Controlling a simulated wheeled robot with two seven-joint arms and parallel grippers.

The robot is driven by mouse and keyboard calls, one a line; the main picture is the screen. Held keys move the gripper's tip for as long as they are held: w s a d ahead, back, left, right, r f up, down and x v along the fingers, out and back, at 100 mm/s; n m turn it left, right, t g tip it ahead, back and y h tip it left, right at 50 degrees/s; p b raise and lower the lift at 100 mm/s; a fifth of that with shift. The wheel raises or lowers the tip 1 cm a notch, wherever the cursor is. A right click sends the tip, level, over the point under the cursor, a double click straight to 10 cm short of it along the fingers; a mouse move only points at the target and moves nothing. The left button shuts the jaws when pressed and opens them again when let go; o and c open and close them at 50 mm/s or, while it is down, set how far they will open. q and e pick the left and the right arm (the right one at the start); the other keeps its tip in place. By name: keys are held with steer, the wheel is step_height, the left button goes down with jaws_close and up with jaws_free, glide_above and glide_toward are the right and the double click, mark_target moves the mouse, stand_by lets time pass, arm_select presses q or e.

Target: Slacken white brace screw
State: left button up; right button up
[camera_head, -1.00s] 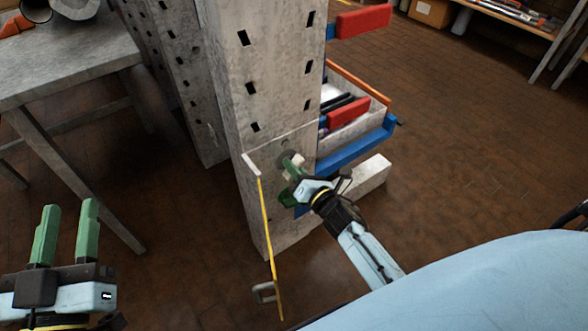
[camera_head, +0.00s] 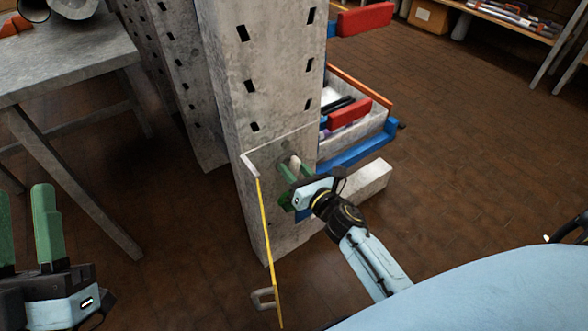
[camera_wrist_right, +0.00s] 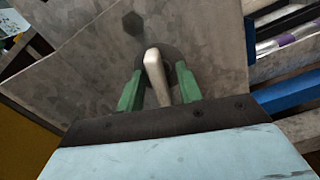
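The white brace screw (camera_head: 295,161) sits low on the front face of the grey perforated mast (camera_head: 262,100). In the right wrist view it is a pale upright handle (camera_wrist_right: 155,66) on a dark round base against the grey plate. My right gripper (camera_head: 293,170) is at the screw. In the right wrist view its green fingers (camera_wrist_right: 159,72) stand on either side of the handle, with visible gaps, so it looks open around it. My left gripper (camera_head: 24,192) is at the lower left, open and empty, away from the mast.
A yellow-edged plate (camera_head: 266,235) juts out at the mast's lower left, with a small metal handle (camera_head: 264,298) at its bottom. A blue-edged drawer (camera_head: 362,148) with tools is right of the mast. A grey table (camera_head: 70,60) stands left.

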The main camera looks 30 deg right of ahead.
mark_target(297, 173)
steer(key=shift+s+d, duration=0.2)
steer(key=shift+s, duration=1.05)
steer(key=shift+s+d, duration=0.15)
steer(key=shift+s, duration=1.1)
